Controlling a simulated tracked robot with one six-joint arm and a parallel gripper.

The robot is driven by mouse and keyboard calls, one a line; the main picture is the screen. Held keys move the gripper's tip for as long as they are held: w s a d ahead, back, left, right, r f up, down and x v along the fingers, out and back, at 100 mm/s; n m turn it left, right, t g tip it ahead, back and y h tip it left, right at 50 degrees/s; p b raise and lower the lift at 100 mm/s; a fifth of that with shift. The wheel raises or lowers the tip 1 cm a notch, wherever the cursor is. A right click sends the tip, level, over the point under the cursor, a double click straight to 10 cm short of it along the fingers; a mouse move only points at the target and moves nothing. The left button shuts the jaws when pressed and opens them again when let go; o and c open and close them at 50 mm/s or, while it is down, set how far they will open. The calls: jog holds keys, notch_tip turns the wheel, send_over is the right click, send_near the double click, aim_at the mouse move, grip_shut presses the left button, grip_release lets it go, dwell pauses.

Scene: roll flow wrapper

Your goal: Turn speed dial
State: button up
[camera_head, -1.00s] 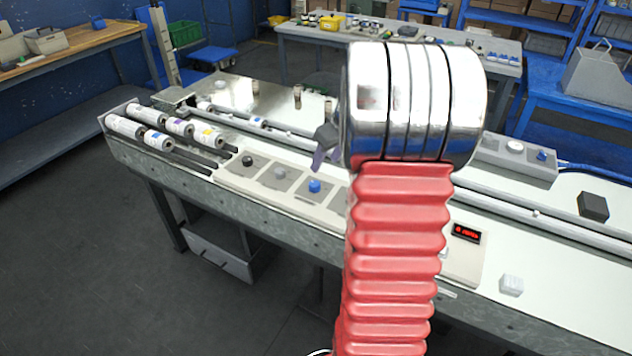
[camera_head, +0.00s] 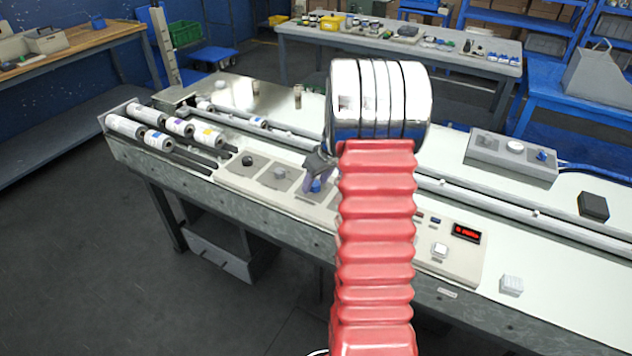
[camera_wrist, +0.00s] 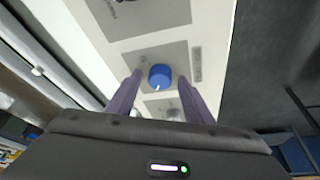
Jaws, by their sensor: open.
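The blue dial (camera_wrist: 159,76) sits on a grey square of the control panel in the wrist view. A small white mark shows on its near edge. It also shows in the head view (camera_head: 315,185), partly covered by my gripper. My gripper (camera_wrist: 157,80) is open, with one purple finger on each side of the dial. I see small gaps between the fingers and the dial; I cannot tell how deep the fingertips reach. In the head view my gripper (camera_head: 312,180) is at the dial, with its wrist partly hidden behind my arm.
A black knob (camera_head: 248,160) and a grey knob (camera_head: 280,172) stand left of the dial on the same panel (camera_head: 262,190). A red display (camera_head: 466,233) and a white button (camera_head: 439,249) are to the right. White rolls (camera_head: 125,126) lie at the left end.

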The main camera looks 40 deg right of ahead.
jog(key=shift+c, duration=0.2)
jog(key=c, duration=1)
jog(key=shift+a+m, duration=0.1)
jog(key=shift+m, duration=0.5)
jog(key=shift+a+m+g+h, duration=0.15)
jog(key=shift+m+h, duration=0.3)
jog(key=shift+m, duration=0.5)
jog(key=shift+d+m+g+h, duration=0.15)
jog(key=shift+m+h, duration=0.3)
jog(key=shift+m, duration=0.5)
jog(key=shift+w+a+m+g+h, duration=0.15)
jog(key=shift+m+g+h, duration=0.25)
jog(key=shift+m, duration=1)
jog(key=shift+w+a+m+g+h, duration=0.1)
jog(key=shift+m+g+h, duration=0.25)
jog(key=shift+m, duration=1.05)
jog(key=m+g, duration=0.1)
jog(key=m, duration=0.2)
jog(key=m+g+h, duration=0.1)
jog(key=m, duration=0.2)
jog(key=shift+w+m, duration=0.2)
jog(key=shift+m, duration=0.2)
jog(key=m+g, duration=0.1)
jog(key=m, duration=0.2)
jog(key=m+g+y, duration=0.1)
jog(key=m, duration=0.2)
jog(key=shift+w+m+g, duration=0.2)
jog(key=shift+m+g, duration=0.1)
jog(key=shift+g, duration=0.05)
